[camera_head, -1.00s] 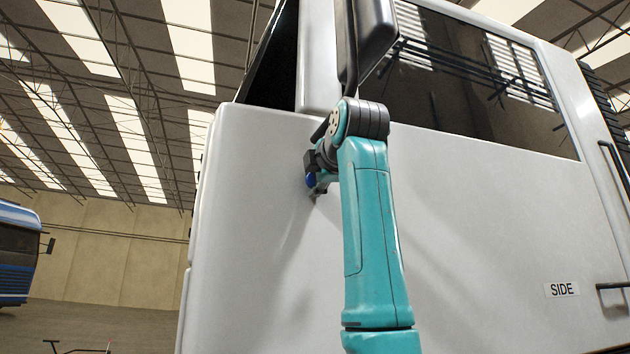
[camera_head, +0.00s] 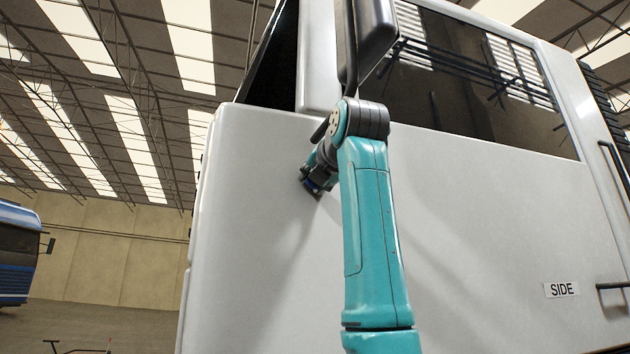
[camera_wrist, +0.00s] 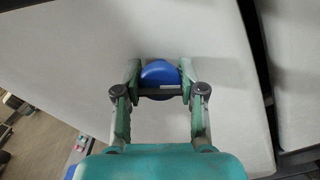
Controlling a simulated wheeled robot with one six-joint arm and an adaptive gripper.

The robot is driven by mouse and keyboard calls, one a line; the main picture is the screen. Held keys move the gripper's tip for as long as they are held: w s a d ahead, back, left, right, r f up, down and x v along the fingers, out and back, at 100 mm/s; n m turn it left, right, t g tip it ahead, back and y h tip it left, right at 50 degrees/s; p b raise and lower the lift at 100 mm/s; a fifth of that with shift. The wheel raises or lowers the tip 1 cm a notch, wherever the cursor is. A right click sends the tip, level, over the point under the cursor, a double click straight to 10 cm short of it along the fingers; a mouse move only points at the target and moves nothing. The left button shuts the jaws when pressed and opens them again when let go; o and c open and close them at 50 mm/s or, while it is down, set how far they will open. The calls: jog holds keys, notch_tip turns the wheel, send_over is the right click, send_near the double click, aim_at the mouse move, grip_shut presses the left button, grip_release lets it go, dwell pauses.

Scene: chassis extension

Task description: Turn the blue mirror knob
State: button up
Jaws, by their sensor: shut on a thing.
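The blue mirror knob (camera_wrist: 158,75) is a rounded blue piece on the white cab side, in the upper middle of the wrist view. My gripper (camera_wrist: 158,82) has its two fingers on the left and right sides of the knob and is shut on it. In the head view my gripper (camera_head: 311,184) is against the cab panel, left of my teal arm. Only a small dark blue bit of the knob (camera_head: 311,187) shows there; the rest is hidden by the gripper.
The white cab (camera_head: 480,220) fills the middle and right, with a dark side window (camera_head: 470,80). A black mirror (camera_head: 372,30) hangs just above my arm's elbow. A SIDE label (camera_head: 561,290) and handles are at right. A blue vehicle (camera_head: 15,255) stands far left.

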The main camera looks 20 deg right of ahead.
jog(key=shift+f+n, duration=0.1)
jog(key=shift+n, duration=0.5)
jog(key=o, duration=1.2)
jog(key=s, duration=1.2)
